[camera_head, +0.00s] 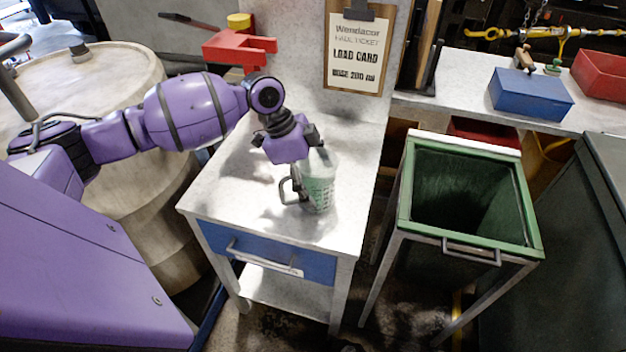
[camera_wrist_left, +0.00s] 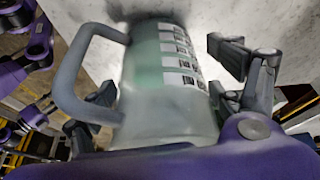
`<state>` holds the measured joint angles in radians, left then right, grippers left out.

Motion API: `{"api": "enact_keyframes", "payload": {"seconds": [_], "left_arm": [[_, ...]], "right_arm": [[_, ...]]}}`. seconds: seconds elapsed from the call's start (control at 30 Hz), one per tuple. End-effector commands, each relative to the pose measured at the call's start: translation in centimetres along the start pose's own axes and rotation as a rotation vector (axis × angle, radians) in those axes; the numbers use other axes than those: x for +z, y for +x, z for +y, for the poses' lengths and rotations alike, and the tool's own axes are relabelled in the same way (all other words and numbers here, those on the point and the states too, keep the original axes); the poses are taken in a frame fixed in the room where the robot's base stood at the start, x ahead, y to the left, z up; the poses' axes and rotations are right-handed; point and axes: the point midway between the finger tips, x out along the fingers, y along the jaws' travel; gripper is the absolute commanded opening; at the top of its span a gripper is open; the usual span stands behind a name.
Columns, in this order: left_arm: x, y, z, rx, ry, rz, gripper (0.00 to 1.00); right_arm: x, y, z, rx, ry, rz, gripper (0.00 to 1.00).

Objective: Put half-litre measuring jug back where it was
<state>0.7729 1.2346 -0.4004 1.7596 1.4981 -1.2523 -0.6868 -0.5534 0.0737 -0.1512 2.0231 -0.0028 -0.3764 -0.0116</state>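The half-litre measuring jug (camera_head: 319,184) is translucent pale green with a grey handle and printed white marks. It stands upright on the light grey top of a small cabinet (camera_head: 230,190). My left gripper (camera_head: 300,153) is over the jug from above and hides part of its upper end. In the left wrist view the jug (camera_wrist_left: 165,105) lies between the spread fingers, its handle to the left. A gap shows between the jug and the right fingertip; contact on the left side is hard to tell.
A green open bin (camera_head: 470,200) stands right of the cabinet. A clipboard (camera_head: 355,50) hangs behind, and a red vise-like block (camera_head: 235,47) is at the back left. A large pale drum (camera_head: 80,90) is on the left. The cabinet's front top is clear.

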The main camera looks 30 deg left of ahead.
Motion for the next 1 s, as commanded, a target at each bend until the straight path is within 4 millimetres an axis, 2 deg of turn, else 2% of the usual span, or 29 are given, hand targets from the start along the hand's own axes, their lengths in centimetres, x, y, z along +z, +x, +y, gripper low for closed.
{"api": "enact_keyframes", "payload": {"seconds": [0.3, 0.43, 0.57, 0.8, 1.0], "left_arm": [[0.0, -0.1, 0.0, -0.001, 0.0, 0.001, 0.88], [0.0, -1.0, -0.1, -0.003, 0.0, 0.0, 0.88], [-0.1, -3.3, -0.1, -0.005, 0.002, 0.0, 0.88], [0.0, -8.5, -0.1, -0.004, 0.0, -0.001, 0.88], [0.0, -11.3, -0.1, -0.002, 0.0, 0.001, 0.88]], "right_arm": [[0.2, 0.0, 0.0, 0.0, 0.0, -0.003, 0.4], [0.1, 0.0, 0.0, 0.0, 0.0, -0.003, 0.4], [-0.1, 0.0, 0.0, 0.0, 0.001, 0.0, 0.4], [-0.5, -0.2, 0.0, 0.0, 0.002, 0.006, 0.4], [-0.7, -0.3, 0.0, 0.0, 0.002, 0.009, 0.4]]}}
